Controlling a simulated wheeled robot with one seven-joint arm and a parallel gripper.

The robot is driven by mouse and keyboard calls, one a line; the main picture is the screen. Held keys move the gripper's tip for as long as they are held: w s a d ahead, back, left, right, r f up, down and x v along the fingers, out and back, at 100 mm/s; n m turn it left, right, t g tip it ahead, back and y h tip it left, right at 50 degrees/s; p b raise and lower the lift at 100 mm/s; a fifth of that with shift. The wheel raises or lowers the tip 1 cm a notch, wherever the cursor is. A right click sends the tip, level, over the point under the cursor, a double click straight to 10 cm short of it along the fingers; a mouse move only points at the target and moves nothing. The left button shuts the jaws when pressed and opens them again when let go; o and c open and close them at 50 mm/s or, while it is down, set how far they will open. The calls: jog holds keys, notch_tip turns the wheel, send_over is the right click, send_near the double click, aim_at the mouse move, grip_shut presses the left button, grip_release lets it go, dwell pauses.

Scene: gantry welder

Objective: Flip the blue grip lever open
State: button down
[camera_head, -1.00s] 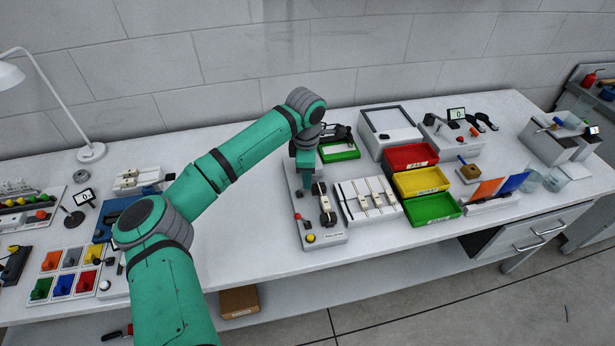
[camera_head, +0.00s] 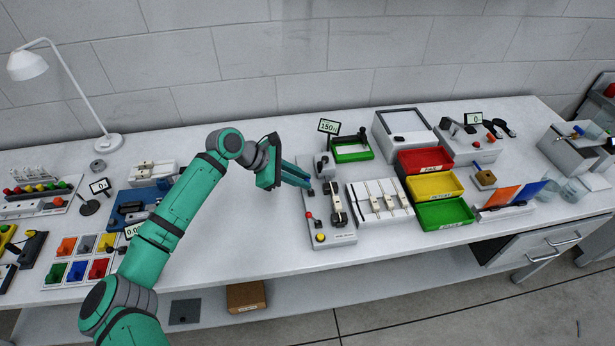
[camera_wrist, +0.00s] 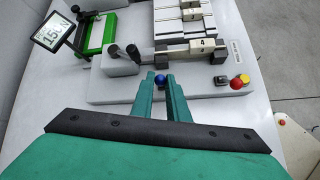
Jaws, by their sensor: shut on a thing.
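The gantry welder is a light grey base (camera_head: 335,240) standing to the right of my gripper in the head view; its base plate also shows in the wrist view (camera_wrist: 118,90). The blue grip lever shows as a blue ball knob (camera_wrist: 160,79) at the near edge of the welder in the wrist view. My gripper (camera_head: 309,181) reaches in level from the left. In the wrist view its two teal fingers (camera_wrist: 161,88) are shut on the blue knob, one on each side. The lower part of the lever is hidden by the fingers.
A white rack (camera_head: 380,211) and red, yellow and green bins (camera_head: 440,214) stand to the right.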

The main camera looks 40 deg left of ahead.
jog(key=shift+s+a+f+t+h, duration=0.35)
jog(key=shift+s+a+t+h, duration=0.3)
jog(key=shift+t+h, duration=0.45)
jog(key=c, duration=2)
grip_release()
jog(key=shift+f, duration=0.1)
jog(key=v, duration=1.1)
jog(key=shift+f, duration=0.15)
